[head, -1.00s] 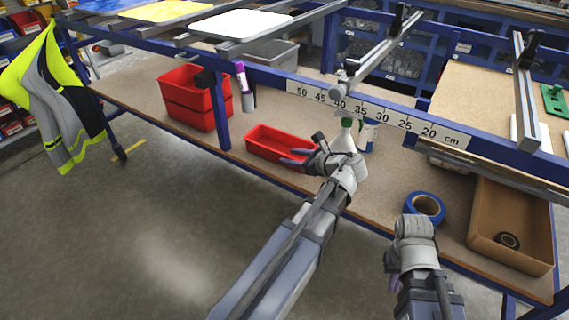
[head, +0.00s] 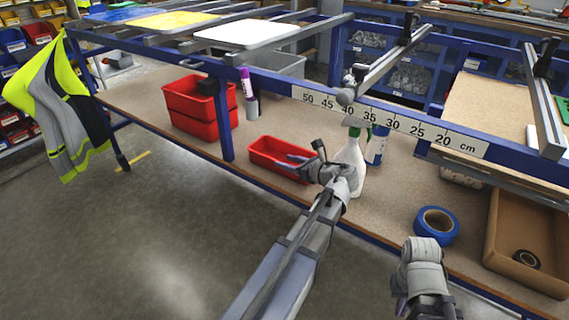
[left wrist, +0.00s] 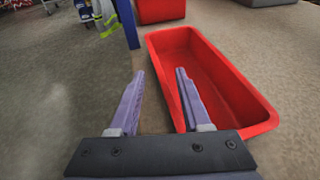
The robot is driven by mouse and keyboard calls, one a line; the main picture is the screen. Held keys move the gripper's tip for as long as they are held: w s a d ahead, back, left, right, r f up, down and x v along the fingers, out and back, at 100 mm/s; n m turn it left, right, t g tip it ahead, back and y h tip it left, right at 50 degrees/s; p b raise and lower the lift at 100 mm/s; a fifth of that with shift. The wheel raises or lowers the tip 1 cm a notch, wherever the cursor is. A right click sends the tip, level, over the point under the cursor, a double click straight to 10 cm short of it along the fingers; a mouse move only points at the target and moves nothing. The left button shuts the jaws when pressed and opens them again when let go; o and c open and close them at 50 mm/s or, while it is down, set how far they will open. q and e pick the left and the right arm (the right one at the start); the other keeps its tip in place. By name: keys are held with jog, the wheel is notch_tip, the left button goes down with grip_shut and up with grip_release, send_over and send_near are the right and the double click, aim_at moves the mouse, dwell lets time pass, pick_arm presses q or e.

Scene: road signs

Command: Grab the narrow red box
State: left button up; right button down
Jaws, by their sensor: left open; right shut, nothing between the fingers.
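The narrow red box (head: 262,150) is an empty open tray lying on the wooden shelf near its front edge. It also shows in the left wrist view (left wrist: 238,112), long side slanting away from me. My left gripper (head: 292,164) is open at the box's right end; its arm hides part of that end. In the left wrist view the left gripper (left wrist: 156,80) has its right finger over the box's near left wall and its left finger outside, past the shelf edge. My right gripper (head: 402,300) is low at the right, away from the box; its fingers are mostly hidden.
Stacked red bins (head: 190,105) stand left of the box behind a blue post (head: 224,125). A spray bottle (head: 352,160) stands just right of my left gripper. Blue tape (head: 436,226) and a brown tray (head: 510,245) lie further right. A ruler rail (head: 400,122) runs above the shelf.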

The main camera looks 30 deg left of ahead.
aim_at(279, 175)
pick_arm(q)
jog(key=x, duration=0.2)
jog(key=b+x, duration=0.1)
jog(key=x, duration=0.1)
jog(key=shift+w+a+f, duration=0.1)
jog(key=shift+f, duration=0.2)
jog(key=shift+r, duration=0.1)
grip_shut()
